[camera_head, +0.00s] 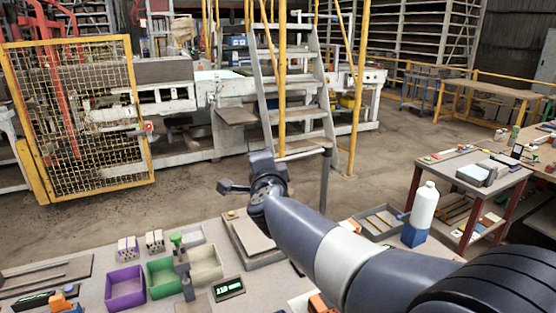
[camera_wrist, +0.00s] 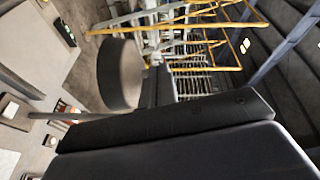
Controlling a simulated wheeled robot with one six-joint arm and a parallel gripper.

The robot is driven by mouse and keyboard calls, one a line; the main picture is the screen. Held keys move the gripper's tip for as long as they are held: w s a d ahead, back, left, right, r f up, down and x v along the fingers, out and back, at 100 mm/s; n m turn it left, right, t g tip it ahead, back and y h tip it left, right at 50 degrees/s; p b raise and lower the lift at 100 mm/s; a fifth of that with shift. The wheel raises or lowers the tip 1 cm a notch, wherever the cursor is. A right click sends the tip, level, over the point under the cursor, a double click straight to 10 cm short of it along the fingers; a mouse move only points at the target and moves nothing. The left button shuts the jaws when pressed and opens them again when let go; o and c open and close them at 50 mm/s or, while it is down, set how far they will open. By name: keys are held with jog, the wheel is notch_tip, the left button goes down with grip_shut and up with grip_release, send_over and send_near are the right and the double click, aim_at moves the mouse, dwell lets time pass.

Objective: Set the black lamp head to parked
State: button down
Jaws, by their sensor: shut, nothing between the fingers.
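The black lamp head is a dark round drum (camera_wrist: 120,72) left of centre in the wrist view, ahead of my gripper. Its dark post (camera_head: 325,180) stands upright at the bench's back edge in the head view, with a thin arm running left from its top (camera_head: 303,154). In the head view my gripper and wrist cover the lamp head, and I cannot separate it there. My gripper (camera_head: 263,161) is shut and empty, close to the lamp. Its dark body fills the bottom of the wrist view. Contact with the lamp cannot be told.
A side table (camera_head: 473,172) stands right. Steps (camera_head: 295,115) and a yellow mesh guard (camera_head: 75,120) stand behind, across open floor.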

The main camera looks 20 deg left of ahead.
jog(key=shift+w+a+r+p, duration=0.1)
jog(key=shift+w+a+p, duration=0.2)
jog(key=shift+w+a, duration=0.4)
jog(key=shift+a+r, duration=0.15)
jog(key=shift+a, duration=0.05)
jog(key=shift+a, duration=0.1)
